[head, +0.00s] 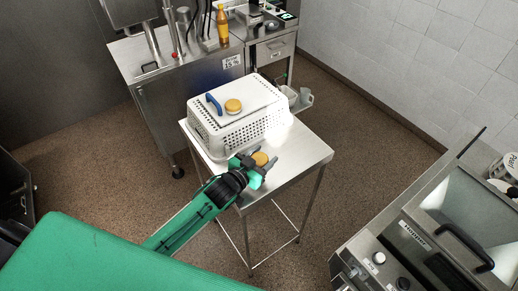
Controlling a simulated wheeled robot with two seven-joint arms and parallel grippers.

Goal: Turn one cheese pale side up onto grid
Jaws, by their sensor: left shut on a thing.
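My left gripper (260,162) is shut on a round orange-yellow cheese (260,157), at the front of the steel table beside the white basket. The fingers partly cover this cheese, and I cannot tell whether it touches the table. A second round cheese (233,105), orange-yellow on top, lies on the flat top of the white perforated basket (203,133). The basket appears to stand upside down on the table. I cannot pick out a separate grid. My right gripper is not in view.
A blue handle-like piece (213,103) is on the basket top beside the cheese. The steel table (306,157) is bare at its right. A steel counter with an orange bottle (223,27) stands behind. A steel machine (415,235) stands at the lower right.

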